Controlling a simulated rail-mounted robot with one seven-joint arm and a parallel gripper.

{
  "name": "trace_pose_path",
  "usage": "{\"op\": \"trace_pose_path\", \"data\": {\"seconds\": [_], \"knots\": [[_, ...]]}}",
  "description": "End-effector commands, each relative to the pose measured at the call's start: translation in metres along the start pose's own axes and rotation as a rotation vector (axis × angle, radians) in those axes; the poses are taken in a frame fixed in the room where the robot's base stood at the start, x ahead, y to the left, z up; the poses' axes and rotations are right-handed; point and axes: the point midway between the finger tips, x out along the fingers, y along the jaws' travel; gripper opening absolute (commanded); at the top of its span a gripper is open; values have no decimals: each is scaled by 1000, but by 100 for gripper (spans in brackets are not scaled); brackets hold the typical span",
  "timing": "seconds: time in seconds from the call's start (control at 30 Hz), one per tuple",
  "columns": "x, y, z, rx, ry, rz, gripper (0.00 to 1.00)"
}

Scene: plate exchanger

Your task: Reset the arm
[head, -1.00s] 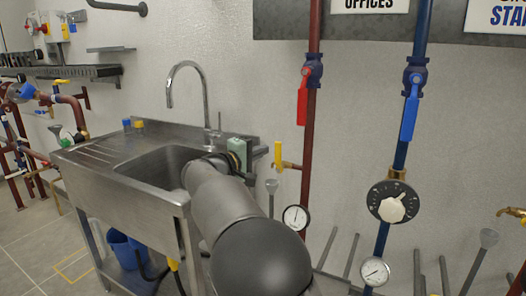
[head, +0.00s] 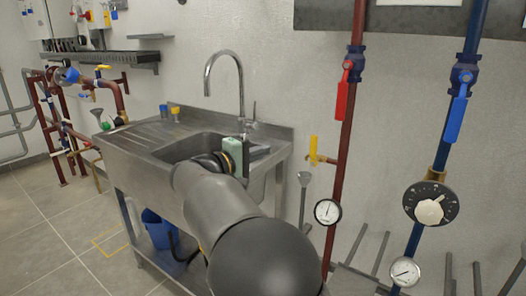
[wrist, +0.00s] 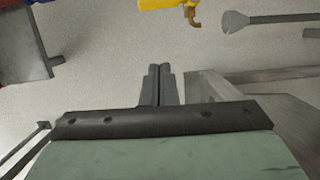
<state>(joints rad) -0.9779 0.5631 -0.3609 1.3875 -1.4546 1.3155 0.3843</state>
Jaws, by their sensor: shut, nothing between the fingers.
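My arm reaches from the bottom of the head view toward the sink. My gripper's green housing (head: 233,152) shows at the arm's far end, over the right part of the sink. In the wrist view, the two dark fingers of my gripper (wrist: 160,70) lie side by side, closed together with nothing between them. They point toward the pale wall, apart from it as far as I can tell. The fingertips are hard to make out in the head view.
The steel sink (head: 140,158) with its tall tap (head: 241,85) stands along the wall. Right of it are a yellow-handled valve (head: 314,152), a red pipe (head: 340,170) with a gauge (head: 327,211), and a blue pipe with a black dial (head: 430,204).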

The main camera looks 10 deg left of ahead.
Motion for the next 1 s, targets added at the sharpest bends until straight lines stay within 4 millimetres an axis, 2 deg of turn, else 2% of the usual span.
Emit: {"op": "trace_pose_path", "data": {"seconds": [0.07,0.13,0.17,0.23,0.27,0.37,0.4,0.47,0.5,0.57,0.6,0.7,0.83,0.9,1.0], "knots": [[2,1,2,0,-4,-6,0],[11,3,13,-2,-23,-37,0],[16,4,20,-4,-37,-61,0],[35,5,48,-7,-85,-147,0],[44,6,64,-6,-110,-197,0],[67,3,134,7,-213,-412,0],[70,2,165,22,-256,-508,0],[67,-1,211,55,-317,-654,0],[60,-2,242,84,-356,-752,0],[42,-2,284,141,-411,-894,0],[26,-1,311,186,-445,-984,0],[-20,3,364,320,-520,-1179,0],[-76,6,405,498,-593,-1349,0],[-97,4,416,572,-619,-1399,0],[-114,1,423,637,-641,-1437,0]]}}
